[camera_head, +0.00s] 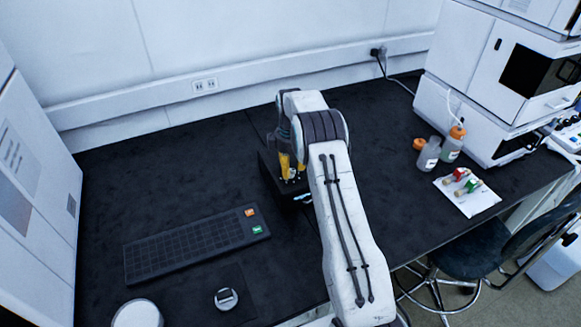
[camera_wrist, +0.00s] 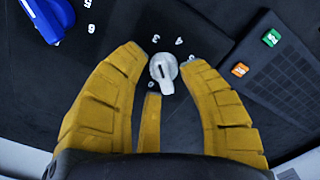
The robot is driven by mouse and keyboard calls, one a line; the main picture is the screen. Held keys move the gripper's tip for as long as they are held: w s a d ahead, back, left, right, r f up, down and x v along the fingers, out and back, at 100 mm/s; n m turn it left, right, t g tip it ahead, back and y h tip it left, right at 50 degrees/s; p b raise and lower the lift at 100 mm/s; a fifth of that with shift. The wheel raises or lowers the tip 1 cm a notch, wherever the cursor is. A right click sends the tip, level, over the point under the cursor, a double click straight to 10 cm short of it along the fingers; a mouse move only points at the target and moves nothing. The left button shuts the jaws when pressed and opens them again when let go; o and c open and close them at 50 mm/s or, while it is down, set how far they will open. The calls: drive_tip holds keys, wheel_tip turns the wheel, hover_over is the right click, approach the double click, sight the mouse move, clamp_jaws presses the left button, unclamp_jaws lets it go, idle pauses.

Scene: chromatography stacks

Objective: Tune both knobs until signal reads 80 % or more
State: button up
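The black box (camera_head: 270,178) stands on the dark bench, mostly hidden behind my arm. In the wrist view a pale grey knob (camera_wrist: 163,72) with a pointer tab sits on a black face, with printed numbers around it. The tab points down in that view. My gripper (camera_wrist: 166,62) has its yellow fingers spread around this knob, with small gaps seeming to remain beside it. In the head view my gripper (camera_head: 291,172) is over the box. A blue part (camera_wrist: 48,18), perhaps the second knob, is cut off at the upper left beside more numbers. No signal reading is legible.
A black keypad (camera_head: 190,247) with orange and green keys lies left of the box. A small round device (camera_head: 226,299) and a white cylinder (camera_head: 137,315) are at the front. Bottles (camera_head: 428,154) and a white tray (camera_head: 469,205) are right of my arm. The back left bench is clear.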

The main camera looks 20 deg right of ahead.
drive_tip(key=shift+o, duration=0.6)
drive_tip(key=shift+w+r, duration=0.1)
drive_tip(key=shift+r, duration=0.15)
wheel_tip(320, 180, up, 12)
drive_tip(key=shift+f, duration=0.2)
idle(0.3)
